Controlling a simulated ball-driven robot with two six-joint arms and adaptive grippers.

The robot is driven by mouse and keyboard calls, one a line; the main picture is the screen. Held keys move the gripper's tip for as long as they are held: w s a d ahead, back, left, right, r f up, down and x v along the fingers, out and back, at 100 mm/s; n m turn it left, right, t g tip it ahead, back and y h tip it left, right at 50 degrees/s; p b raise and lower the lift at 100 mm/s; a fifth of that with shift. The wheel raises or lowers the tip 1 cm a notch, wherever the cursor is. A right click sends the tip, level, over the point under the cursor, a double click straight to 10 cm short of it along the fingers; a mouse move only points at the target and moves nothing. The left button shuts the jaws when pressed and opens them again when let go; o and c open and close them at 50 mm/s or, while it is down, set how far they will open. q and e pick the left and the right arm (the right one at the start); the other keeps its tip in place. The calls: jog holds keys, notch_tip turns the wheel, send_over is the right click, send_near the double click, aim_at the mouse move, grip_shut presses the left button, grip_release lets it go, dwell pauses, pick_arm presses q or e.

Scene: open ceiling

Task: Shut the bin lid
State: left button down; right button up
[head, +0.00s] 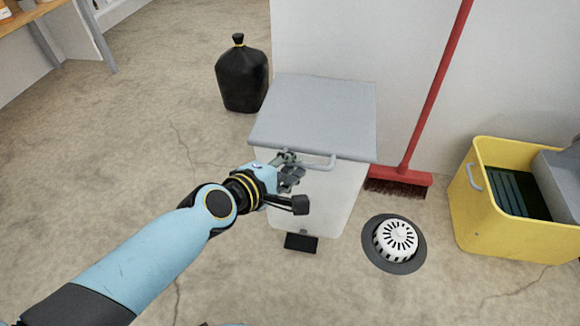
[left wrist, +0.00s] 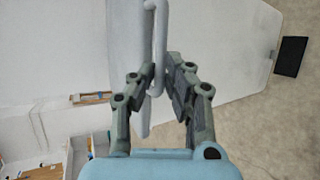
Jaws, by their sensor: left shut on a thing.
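The bin (head: 325,205) is a white box against the wall, with a black pedal (head: 301,242) at its foot. Its grey lid (head: 315,110) lies over the top, with no clear gap seen beneath its front edge. A grey bar handle (head: 318,165) runs along the lid's front edge. My left gripper (head: 290,167) is at the left part of this handle and shut on it. In the left wrist view the handle (left wrist: 160,45) passes between the fingertips (left wrist: 160,78). The fingers partly hide the handle. My right gripper is not in view.
A black bag (head: 242,78) stands behind the bin to the left. A red broom (head: 400,178) leans on the wall to the right. A floor drain (head: 395,240) and a yellow mop bucket (head: 480,220) are farther right. Floor at left is clear.

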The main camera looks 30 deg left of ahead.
pick_arm(q)
jog(key=shift+s+f, duration=0.3)
jog(key=shift+f, duration=0.2)
jog(key=shift+s+f, duration=0.3)
jog(key=shift+f, duration=0.2)
jog(key=c, duration=1.5)
grip_release()
jog(key=shift+w+f, duration=0.1)
jog(key=shift+o, duration=0.6)
jog(key=shift+w, duration=0.1)
jog(key=shift+r, duration=0.25)
jog(key=v, duration=1.1)
jog(key=shift+s+r, duration=0.25)
jog(key=shift+r, duration=0.15)
jog(key=shift+a, duration=0.1)
